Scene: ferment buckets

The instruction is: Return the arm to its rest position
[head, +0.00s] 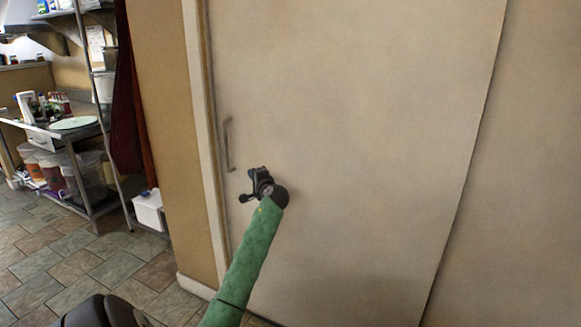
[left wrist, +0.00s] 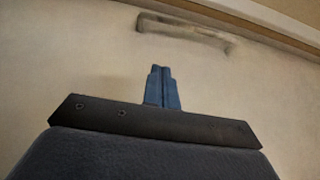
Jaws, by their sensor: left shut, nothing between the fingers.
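My left arm (head: 245,257), in a green sleeve, reaches up from the bottom of the head view. My left gripper (head: 250,186) is at its end, in front of a large pale door (head: 350,120). In the left wrist view its two blue fingers (left wrist: 162,75) are together, with nothing between them. The door's metal handle (head: 229,145) is just up and left of the gripper in the head view. The handle also shows in the left wrist view (left wrist: 185,30), apart from the fingertips. My right gripper is not in view.
A steel table (head: 75,135) stands at the left, with several buckets (head: 55,172) beneath it. A white box (head: 149,210) is on the floor by the tan wall (head: 165,120). The tiled floor (head: 60,265) at the lower left has free room.

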